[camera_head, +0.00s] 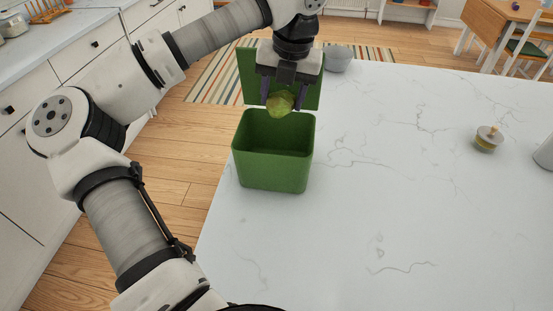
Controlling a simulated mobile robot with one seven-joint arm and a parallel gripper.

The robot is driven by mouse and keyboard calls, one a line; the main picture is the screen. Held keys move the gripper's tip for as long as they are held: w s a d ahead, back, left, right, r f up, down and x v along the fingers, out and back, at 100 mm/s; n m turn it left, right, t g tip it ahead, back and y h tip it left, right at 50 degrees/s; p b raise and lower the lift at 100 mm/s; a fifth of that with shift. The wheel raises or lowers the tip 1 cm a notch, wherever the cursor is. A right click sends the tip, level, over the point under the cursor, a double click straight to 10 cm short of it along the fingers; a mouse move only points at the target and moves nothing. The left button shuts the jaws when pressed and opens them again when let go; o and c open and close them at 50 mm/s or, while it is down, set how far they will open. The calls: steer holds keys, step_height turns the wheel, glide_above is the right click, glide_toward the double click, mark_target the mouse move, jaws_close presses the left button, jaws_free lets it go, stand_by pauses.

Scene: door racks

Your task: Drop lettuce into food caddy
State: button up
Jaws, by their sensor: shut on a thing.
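The green food caddy (273,169) stands upright near the left edge of the white marble countertop. Its lid (248,77) is swung up at the back, and its inside shows empty as far as I can see. My gripper (281,100) points down above the caddy's back rim, in front of the raised lid. It is shut on the lettuce (280,104), a small round yellow-green head held between the fingers. The lettuce is above the opening and appears clear of the rim.
A small lidded jar (488,139) and a white vessel (544,153) stand at the right. The counter's middle and front are clear.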

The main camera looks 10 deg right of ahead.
steer(key=o, duration=1.1)
steer(key=shift+c, duration=0.2)
step_height(320, 180, up, 14)
steer(key=s+d+b, duration=0.1)
steer(key=s+b, duration=0.1)
steer(key=shift+d+f, duration=0.15)
steer(key=shift+f, duration=0.1)
